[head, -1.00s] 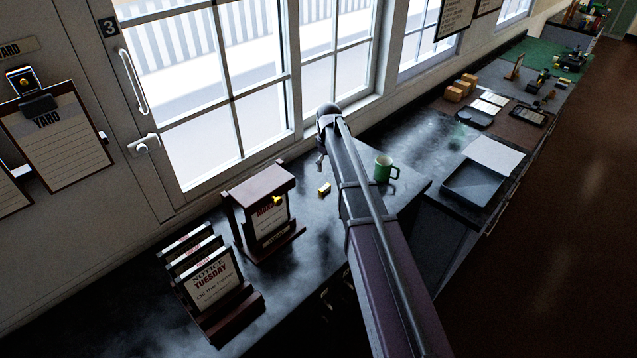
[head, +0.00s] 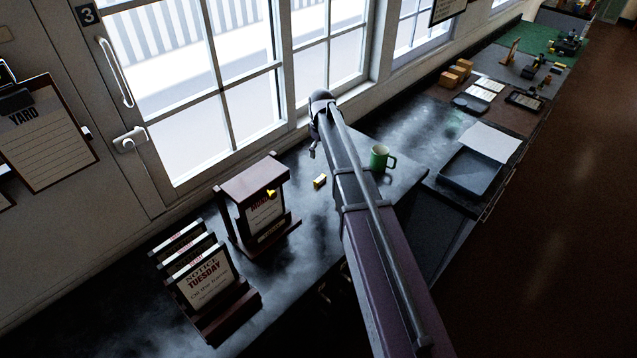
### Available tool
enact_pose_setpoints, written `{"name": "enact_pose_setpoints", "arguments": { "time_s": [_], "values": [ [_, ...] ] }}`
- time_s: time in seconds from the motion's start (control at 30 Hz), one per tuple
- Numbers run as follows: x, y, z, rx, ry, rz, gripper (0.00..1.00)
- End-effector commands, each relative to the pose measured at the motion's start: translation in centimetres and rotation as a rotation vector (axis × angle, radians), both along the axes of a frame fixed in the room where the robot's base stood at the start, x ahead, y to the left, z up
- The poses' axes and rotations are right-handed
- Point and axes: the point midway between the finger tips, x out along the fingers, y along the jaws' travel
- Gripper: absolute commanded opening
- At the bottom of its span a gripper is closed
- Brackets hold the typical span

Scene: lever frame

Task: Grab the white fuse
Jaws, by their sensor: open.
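My arm (head: 368,220) reaches up from the lower right to a rounded joint above the dark bench (head: 300,325). A small dark part hangs beside the arm just below that joint. My gripper itself cannot be made out, and the arm hides part of the bench behind it.
A wooden notice stand (head: 258,205) and a rack of notice cards (head: 208,283) are left of my arm. A dark tray (head: 468,175) lies on the right. Windows line the back.

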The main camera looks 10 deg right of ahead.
Motion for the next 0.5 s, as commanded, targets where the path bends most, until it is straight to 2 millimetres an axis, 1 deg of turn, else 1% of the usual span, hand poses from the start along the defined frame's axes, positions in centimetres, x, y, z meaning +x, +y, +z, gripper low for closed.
{"name": "enact_pose_setpoints", "arguments": {
  "time_s": [0.03, 0.5],
  "values": [
    [0.0, 0.0, -0.7, 0.000, 0.000, 0.000, 1.00],
    [0.0, 0.1, -4.3, 0.000, 0.000, 0.001, 1.00]
  ]
}}
